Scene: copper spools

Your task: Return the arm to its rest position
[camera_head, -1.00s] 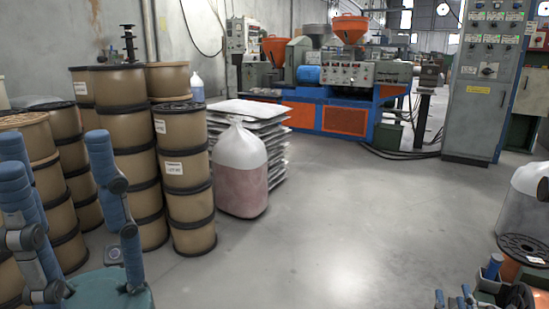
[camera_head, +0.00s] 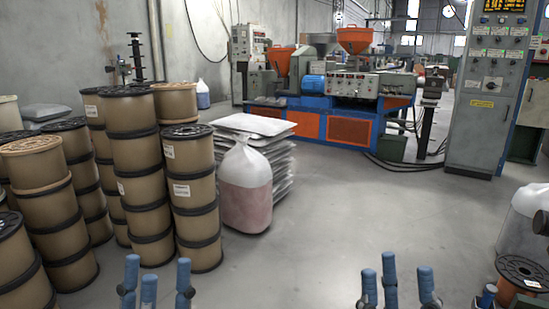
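My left gripper (camera_head: 156,285) shows at the bottom left of centre, its blue fingers pointing up and spread apart. My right gripper (camera_head: 398,285) shows at the bottom right of centre, its blue fingers also up and apart. I see nothing between the fingers of either one. The palms and most of both arms are below the picture edge. Stacked brown spools with black rims (camera_head: 195,190) stand behind and left of my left gripper. A spool with an orange-copper winding and black top (camera_head: 523,275) is at the lower right, beyond my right gripper.
A clear bag of pinkish material (camera_head: 246,190) stands beside a pile of flat sacks (camera_head: 280,160). An orange and blue machine (camera_head: 340,115) and a grey control cabinet (camera_head: 487,105) stand behind. Another translucent bag (camera_head: 520,222) is at the right. The middle floor (camera_head: 340,215) is clear.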

